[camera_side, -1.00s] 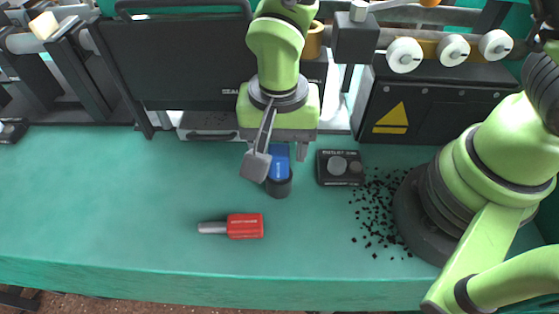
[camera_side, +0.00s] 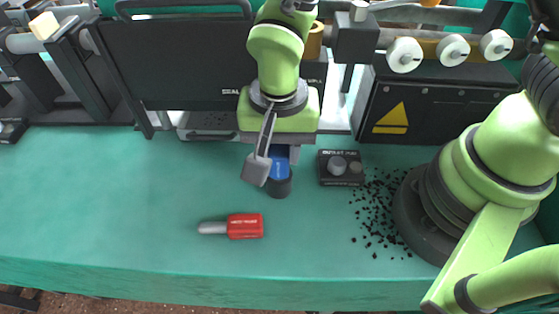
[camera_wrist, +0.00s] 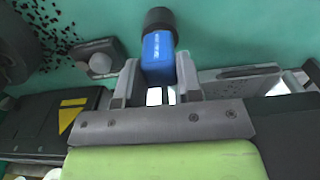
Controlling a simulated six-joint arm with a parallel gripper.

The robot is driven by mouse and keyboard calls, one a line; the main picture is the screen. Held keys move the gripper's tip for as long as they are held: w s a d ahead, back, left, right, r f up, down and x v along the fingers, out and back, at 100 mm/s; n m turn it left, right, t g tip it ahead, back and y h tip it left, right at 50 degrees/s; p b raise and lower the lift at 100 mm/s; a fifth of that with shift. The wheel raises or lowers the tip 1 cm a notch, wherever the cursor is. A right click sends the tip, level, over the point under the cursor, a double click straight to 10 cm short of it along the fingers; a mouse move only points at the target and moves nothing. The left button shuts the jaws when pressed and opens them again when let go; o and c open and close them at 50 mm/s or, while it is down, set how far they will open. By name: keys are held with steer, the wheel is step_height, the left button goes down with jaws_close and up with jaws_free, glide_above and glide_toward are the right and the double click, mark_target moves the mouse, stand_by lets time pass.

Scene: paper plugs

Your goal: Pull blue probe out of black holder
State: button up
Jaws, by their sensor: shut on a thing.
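The blue probe (camera_side: 279,161) stands upright with its lower end in the black holder (camera_side: 279,187) on the green table. In the wrist view the blue probe (camera_wrist: 158,54) lies between the two fingers, and the black holder (camera_wrist: 160,19) is around its far end. My gripper (camera_side: 276,166) is shut on the blue probe from above. In the wrist view my gripper (camera_wrist: 157,75) has one finger on each side of the probe. The probe's upper end is partly hidden by the fingers in the side view.
A red tool (camera_side: 244,226) with a grey tip lies in front. A small black box with a knob (camera_side: 340,167) sits just right of the holder. Black bits (camera_side: 377,212) are scattered beside it. Dark machinery lines the back. The table's left part is clear.

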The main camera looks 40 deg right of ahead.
steer(key=c, duration=0.3)
steer(key=shift+r, duration=0.75)
stand_by(0.6)
steer(key=shift+r, duration=1.95)
steer(key=shift+r, duration=0.1)
steer(key=shift+r, duration=1.4)
